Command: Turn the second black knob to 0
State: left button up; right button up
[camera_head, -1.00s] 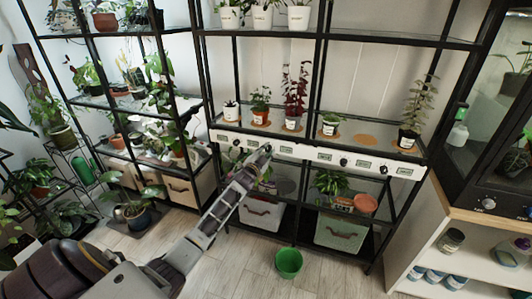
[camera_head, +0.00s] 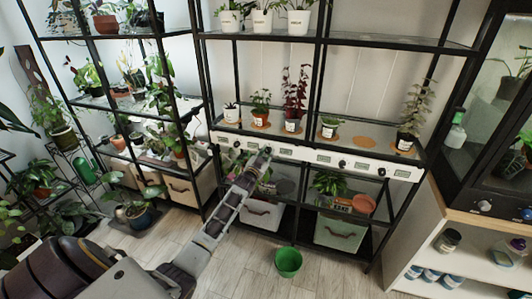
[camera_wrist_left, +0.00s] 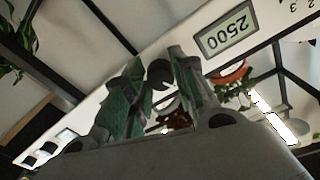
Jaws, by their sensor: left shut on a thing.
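A white control strip (camera_head: 310,155) runs along the front of the plant shelf, with black knobs and small displays. My left gripper (camera_head: 266,151) is at the strip's left half and hides the second black knob in the head view. In the left wrist view, the gripper (camera_wrist_left: 160,85) has its green-padded fingers on either side of the dark round second black knob (camera_wrist_left: 159,73), shut on it. The knob's pointer mark cannot be made out. My right gripper is not in view.
The first black knob (camera_head: 237,144) is left of the gripper; a third (camera_head: 342,164) and another (camera_head: 382,171) are to the right. Potted plants stand on the shelf above the strip. Bins sit below, and a green bucket (camera_head: 288,262) stands on the floor.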

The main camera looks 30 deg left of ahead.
pick_arm(q)
jog(key=n+p, duration=0.1)
jog(key=n, duration=0.3)
jog(key=shift+p, duration=0.3)
jog(key=shift+d+n+p, duration=0.1)
jog(key=shift+n+p, duration=0.2)
jog(key=shift+n, duration=0.7)
jog(key=n, duration=0.2)
jog(key=shift+n+y+p, duration=0.3)
jog(key=shift+y+p, duration=0.05)
jog(key=shift+y, duration=0.05)
jog(key=shift+n, duration=1.4)
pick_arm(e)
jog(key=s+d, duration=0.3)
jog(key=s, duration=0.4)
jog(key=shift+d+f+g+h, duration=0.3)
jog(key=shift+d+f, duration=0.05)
pick_arm(q)
jog(key=shift+f, duration=0.1)
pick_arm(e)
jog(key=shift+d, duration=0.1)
pick_arm(q)
jog(key=o, duration=1)
jog(key=shift+o, duration=0.2)
